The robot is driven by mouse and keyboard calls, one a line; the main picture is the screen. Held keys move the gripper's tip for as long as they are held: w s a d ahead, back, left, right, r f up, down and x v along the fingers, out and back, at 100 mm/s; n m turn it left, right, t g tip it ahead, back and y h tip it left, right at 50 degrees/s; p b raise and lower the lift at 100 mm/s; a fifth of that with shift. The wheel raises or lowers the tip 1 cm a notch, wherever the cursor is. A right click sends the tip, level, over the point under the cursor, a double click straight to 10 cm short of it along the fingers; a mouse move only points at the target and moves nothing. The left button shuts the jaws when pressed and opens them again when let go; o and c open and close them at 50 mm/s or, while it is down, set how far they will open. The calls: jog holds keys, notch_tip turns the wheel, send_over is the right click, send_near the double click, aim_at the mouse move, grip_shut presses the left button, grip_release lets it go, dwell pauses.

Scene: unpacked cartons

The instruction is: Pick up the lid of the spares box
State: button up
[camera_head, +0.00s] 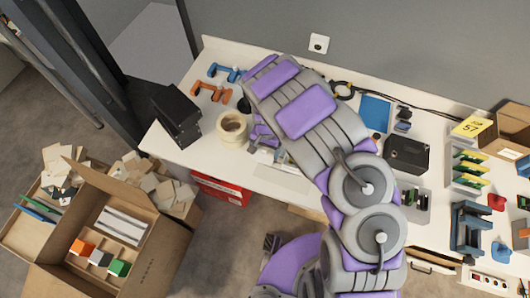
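Nothing in view is clearly marked as the spares box or its lid. A black box-like thing (176,114) stands at the left end of the white bench; I cannot tell whether its upper part is a separate lid. A flat black case (407,154) lies to the right of my arm, with a grey open-looking container (415,203) in front of it. My arm reaches over the bench from the lower right. My gripper (262,132) is low over the bench, right of the tape roll, largely hidden by my own arm. Its fingers and anything between them are unclear.
A tape roll (232,127) and orange and blue clamps (212,88) are on the bench's left part. Green and yellow boards (469,168), a blue vise-like tool (470,228) and cartons (507,128) crowd the right. An open carton (160,262) and a red box (222,189) are below the bench.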

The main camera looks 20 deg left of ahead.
aim_at(263, 149)
jog(key=shift+a+f, duration=0.1)
jog(key=shift+a, duration=0.3)
jog(key=c, duration=0.6)
jog(key=shift+o, duration=0.2)
jog(key=shift+d, duration=0.15)
jog(key=shift+r, duration=0.25)
notch_tip(263, 149, up, 10)
jog(key=shift+f+p, duration=0.15)
jog(key=shift+p, duration=0.9)
